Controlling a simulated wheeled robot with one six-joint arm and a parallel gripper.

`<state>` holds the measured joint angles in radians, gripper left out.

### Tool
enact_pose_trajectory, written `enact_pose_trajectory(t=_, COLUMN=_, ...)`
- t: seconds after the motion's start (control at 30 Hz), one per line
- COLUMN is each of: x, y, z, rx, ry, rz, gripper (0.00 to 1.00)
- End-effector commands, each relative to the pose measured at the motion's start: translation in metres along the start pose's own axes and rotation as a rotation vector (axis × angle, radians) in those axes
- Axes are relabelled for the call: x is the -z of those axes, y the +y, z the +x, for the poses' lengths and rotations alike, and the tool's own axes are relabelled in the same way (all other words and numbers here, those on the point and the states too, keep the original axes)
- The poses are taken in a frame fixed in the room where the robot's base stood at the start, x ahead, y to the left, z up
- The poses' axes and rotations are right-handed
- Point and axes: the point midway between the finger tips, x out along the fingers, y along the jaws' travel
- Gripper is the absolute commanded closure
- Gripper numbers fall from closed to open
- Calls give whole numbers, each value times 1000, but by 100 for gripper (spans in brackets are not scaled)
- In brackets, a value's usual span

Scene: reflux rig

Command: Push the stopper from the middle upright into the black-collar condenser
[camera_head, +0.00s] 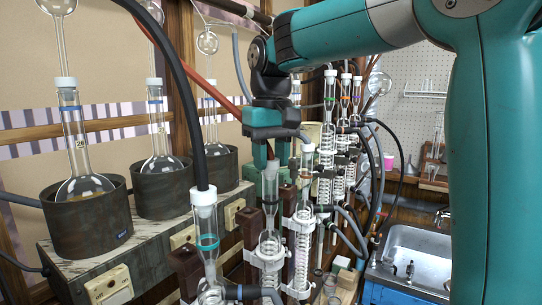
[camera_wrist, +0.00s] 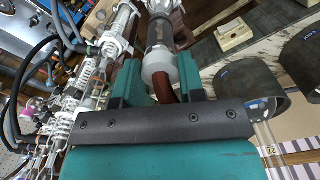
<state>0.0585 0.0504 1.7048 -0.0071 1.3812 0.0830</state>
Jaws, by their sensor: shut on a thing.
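My gripper (camera_head: 270,154) points down over the black-collar condenser (camera_head: 270,185), a glass tube with a pale top and dark band, standing clamped upright. The fingers are shut on a reddish-brown piece, which I take to be the stopper (camera_wrist: 162,88). In the wrist view my gripper (camera_wrist: 160,82) has this piece between its green fingers, right at the pale mouth of the condenser (camera_wrist: 158,60). The piece appears in line with the mouth; how far it sits inside is hidden by the fingers. A dark wooden upright (camera_head: 250,232) stands just left of the condenser.
Another condenser (camera_head: 207,235) with a blue-green collar and black hose stands front left. One more (camera_head: 304,185) stands close on the right, with several others behind. Flasks in dark heating mantles (camera_head: 87,225) line the left. A sink (camera_head: 410,262) is at right.

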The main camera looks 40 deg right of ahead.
Motion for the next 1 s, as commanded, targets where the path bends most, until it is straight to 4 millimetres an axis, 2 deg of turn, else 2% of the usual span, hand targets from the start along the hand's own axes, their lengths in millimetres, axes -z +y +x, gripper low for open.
enact_pose_trajectory(t=0.17, x=0, y=0, z=0, rx=0, ry=-1, rz=0, gripper=86)
enact_pose_trajectory(t=0.2, x=0, y=0, z=0, rx=0, ry=-1, rz=0, gripper=59)
enact_pose_trajectory(t=0.3, x=0, y=0, z=0, rx=0, ry=-1, rz=0, gripper=36)
enact_pose_trajectory(t=0.33, x=0, y=0, z=0, rx=0, ry=-1, rz=0, gripper=34)
enact_pose_trajectory(t=0.77, x=0, y=0, z=-3, rx=0, ry=0, rz=0, gripper=34)
enact_pose_trajectory(t=0.87, x=1, y=0, z=-12, rx=0, ry=3, rz=0, gripper=34)
enact_pose_trajectory(t=0.97, x=1, y=0, z=-31, rx=0, ry=5, rz=1, gripper=34)
enact_pose_trajectory(t=1.0, x=1, y=0, z=-43, rx=1, ry=4, rz=1, gripper=34)
